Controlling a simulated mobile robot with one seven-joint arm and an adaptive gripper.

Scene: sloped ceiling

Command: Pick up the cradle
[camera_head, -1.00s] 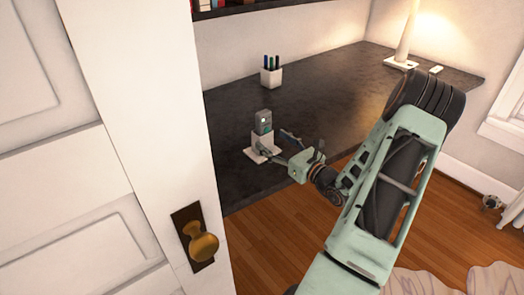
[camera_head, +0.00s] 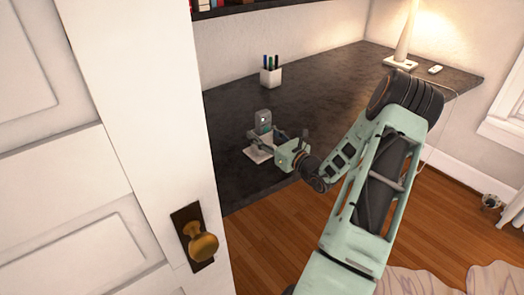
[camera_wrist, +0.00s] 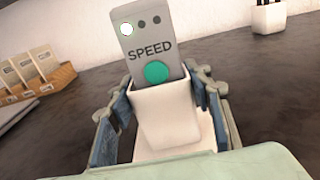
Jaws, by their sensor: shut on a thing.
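The cradle is a small white holder with a flat white base plate, and it stands near the front edge of the dark desk in the head view (camera_head: 256,155). The cradle (camera_wrist: 166,112) is in the middle of the wrist view. A grey remote (camera_wrist: 152,42) marked SPEED, with a green button, stands in it. My gripper (camera_head: 270,141) is at the cradle, and its wrist hides part of it in the head view. In the wrist view my gripper's blue-padded fingers (camera_wrist: 165,118) are shut on the cradle, one on each side. Whether the base touches the desk is unclear.
A white pen cup (camera_head: 271,77) stands behind on the dark desk (camera_head: 330,95). A lamp (camera_head: 402,48) and a small white object (camera_head: 435,69) are at the far right. A white door (camera_head: 130,120) with a brass knob (camera_head: 203,246) is close on the left.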

